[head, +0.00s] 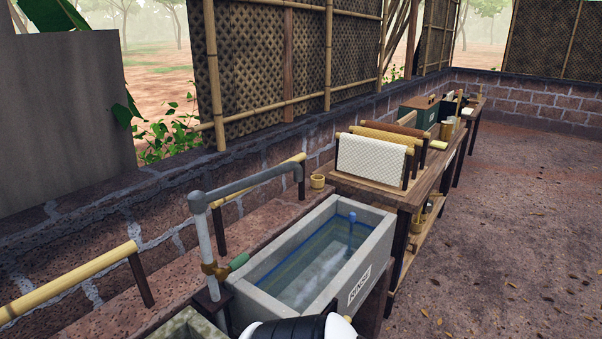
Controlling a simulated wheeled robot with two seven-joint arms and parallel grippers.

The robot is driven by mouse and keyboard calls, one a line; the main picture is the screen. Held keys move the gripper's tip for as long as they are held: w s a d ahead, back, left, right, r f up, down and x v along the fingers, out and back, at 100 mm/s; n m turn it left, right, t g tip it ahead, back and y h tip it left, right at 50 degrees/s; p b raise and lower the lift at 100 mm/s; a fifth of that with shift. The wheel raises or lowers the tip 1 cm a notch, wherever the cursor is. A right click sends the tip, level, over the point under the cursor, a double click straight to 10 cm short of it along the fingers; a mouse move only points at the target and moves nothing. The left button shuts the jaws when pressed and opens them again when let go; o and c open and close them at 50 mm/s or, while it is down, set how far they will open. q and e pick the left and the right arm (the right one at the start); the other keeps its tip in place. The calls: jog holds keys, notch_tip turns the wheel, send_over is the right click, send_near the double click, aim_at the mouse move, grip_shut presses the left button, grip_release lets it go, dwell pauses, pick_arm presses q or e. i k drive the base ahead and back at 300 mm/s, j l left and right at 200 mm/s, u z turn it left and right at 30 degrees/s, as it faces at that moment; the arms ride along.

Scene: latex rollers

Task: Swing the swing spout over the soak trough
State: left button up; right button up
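The swing spout (245,182) is a grey pipe on top of an upright pale pipe (205,240). It points away to the back right, and its downturned end hangs near the far left side of the concrete trough (262,302), whose front label seems to read RINSE. A brass valve with a green handle (238,262) sits low on the upright pipe. A second, mossy trough (187,326) shows only in part at the bottom edge; I cannot read a label on it. The spout does not point over this second trough. Neither of my grippers is in view.
The RINSE trough holds water and a blue upright pipe (351,230). Beyond it stands a wooden table (375,192) with a rack of hanging sheets (370,158). Bamboo rails (70,281) run along the brick ledge. A black and white part of mine shows at the bottom.

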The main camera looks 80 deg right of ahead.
aim_at(198, 201)
jog(key=z, duration=2.4)
